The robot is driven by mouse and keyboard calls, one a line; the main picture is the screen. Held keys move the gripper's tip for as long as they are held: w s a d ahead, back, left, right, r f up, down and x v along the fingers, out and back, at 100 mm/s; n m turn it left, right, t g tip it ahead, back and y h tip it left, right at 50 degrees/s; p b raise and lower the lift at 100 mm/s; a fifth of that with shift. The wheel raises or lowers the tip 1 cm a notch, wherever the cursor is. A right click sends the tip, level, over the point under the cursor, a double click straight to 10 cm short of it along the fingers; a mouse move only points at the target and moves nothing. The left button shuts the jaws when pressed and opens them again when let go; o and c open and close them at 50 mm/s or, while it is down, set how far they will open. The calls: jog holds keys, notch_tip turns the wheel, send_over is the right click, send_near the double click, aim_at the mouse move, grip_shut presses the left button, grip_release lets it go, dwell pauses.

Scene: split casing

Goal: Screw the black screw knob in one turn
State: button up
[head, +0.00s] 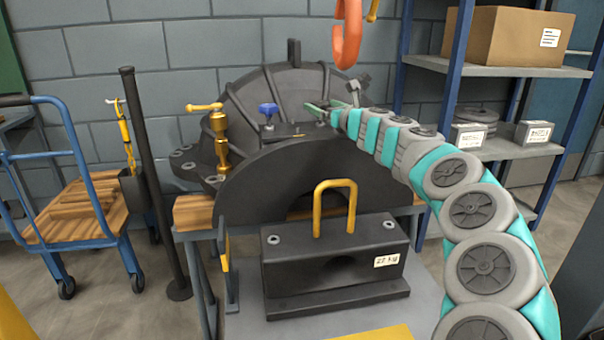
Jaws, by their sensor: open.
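The dark split casing (285,170) stands on a wooden-topped bench in the head view. A flat dark plate (298,131) lies on its top, with a blue knob (268,110) at its left. My gripper (312,107) reaches in from the right, just above the plate, its thin green fingers pointing left. It is open, and I see nothing held between the fingers. I cannot clearly make out a black screw knob. A grey winged piece (357,86) shows behind my wrist; I cannot tell whether it is a knob.
A brass valve (219,135) stands at the casing's left. An orange hook (346,40) hangs above my wrist. A dark block with a yellow handle (335,260) sits in front. A black post (150,180) and blue cart (75,210) are left; shelves (495,70) are right.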

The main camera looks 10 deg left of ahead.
jog(key=shift+w+f+n+g+y, duration=0.1)
jog(key=shift+n+g+y, duration=0.3)
jog(key=shift+y, duration=0.1)
jog(key=shift+d+n+y+p, duration=0.15)
jog(key=shift+n+y+p, duration=0.15)
jog(key=shift+p, duration=0.05)
jog(key=shift+n+g+y, duration=0.5)
jog(key=shift+g+y, duration=0.2)
jog(key=shift+g, duration=0.1)
jog(key=shift+n+g+y+p, duration=0.3)
jog(key=shift+g, duration=0.1)
